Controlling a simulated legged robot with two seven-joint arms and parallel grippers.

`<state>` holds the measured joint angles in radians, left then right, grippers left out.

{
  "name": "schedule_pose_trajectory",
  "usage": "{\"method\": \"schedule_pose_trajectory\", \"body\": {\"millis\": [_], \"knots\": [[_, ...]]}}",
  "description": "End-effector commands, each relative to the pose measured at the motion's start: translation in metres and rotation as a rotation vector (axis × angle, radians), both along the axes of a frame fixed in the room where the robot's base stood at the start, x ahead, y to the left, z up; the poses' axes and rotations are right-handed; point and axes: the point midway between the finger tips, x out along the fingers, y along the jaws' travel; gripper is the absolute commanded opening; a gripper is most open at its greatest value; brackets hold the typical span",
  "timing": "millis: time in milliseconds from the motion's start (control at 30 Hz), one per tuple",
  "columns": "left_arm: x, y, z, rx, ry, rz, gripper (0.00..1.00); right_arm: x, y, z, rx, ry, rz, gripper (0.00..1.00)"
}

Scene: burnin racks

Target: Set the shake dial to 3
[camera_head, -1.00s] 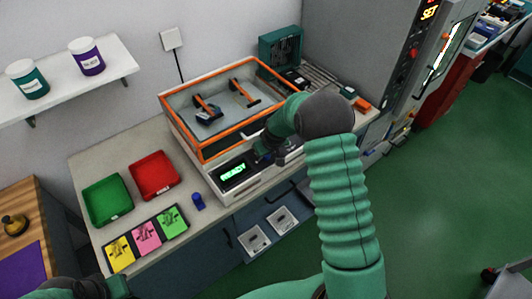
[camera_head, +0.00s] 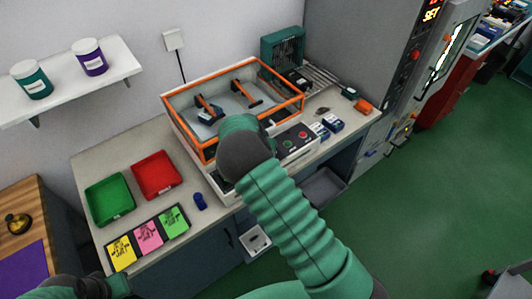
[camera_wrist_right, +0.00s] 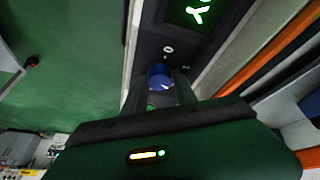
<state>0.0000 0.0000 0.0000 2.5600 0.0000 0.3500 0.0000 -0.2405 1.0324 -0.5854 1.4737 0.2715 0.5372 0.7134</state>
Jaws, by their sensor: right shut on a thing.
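The shake dial is a blue round knob (camera_wrist_right: 159,74) on the dark front panel of the shaker. In the right wrist view my right gripper (camera_wrist_right: 160,88) has its fingers on either side of the knob, shut on it. Small pale marks surround the knob; I cannot read its setting. A green-lit display (camera_wrist_right: 195,13) is partly in view above it. In the head view the orange-rimmed shaker (camera_head: 205,153) stands on the bench, and my right arm hides the dial, display and right gripper. My left gripper (camera_head: 115,287) is at the bottom left edge, its jaws unclear.
A panel with red and green buttons (camera_head: 297,141) is right of my arm. Small boxes (camera_head: 333,124) sit farther right.

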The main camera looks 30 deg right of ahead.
Motion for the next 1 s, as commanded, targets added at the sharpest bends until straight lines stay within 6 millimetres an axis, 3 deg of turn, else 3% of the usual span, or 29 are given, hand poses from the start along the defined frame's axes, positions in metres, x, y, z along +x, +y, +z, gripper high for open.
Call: {"method": "schedule_pose_trajectory", "body": {"millis": [400, 1000], "knots": [[0.0000, 0.0000, -0.0076, 0.000, 0.000, 0.000, 0.19, -0.0004, 0.0038, -0.0053, 0.005, 0.010, -0.239, 0.00], [0.0000, 0.0000, -0.0086, 0.000, 0.000, 0.000, 0.19, -0.0001, 0.0054, -0.0054, 0.010, 0.013, -0.290, 0.00]]}}
